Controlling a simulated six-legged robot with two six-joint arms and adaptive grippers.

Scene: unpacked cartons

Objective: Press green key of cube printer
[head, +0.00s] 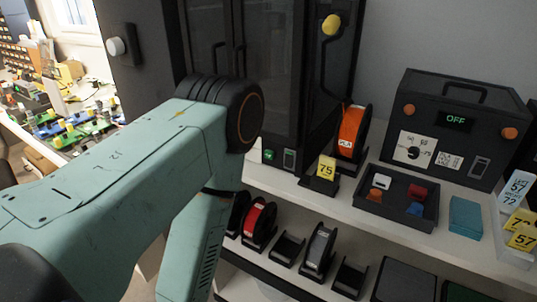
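A tall black enclosure with a dark front (284,75), which looks like the cube printer, stands on the white shelf at the upper middle. A small green key (269,155) shows at the lower left of its base, with a grey switch-like part (289,159) just right of it. The key is unobstructed, close to the right of my teal arm's elbow. My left arm comes in from the left, bends at this elbow and runs down out of the frame. Neither gripper shows.
An orange spool (352,133) and a yellow "75" tag (326,169) stand right of the enclosure. A dark box reading "OFF" (456,120), a sorting tray (396,197) and a teal block (466,217) are farther right. Spools and holders (319,248) fill the lower shelf.

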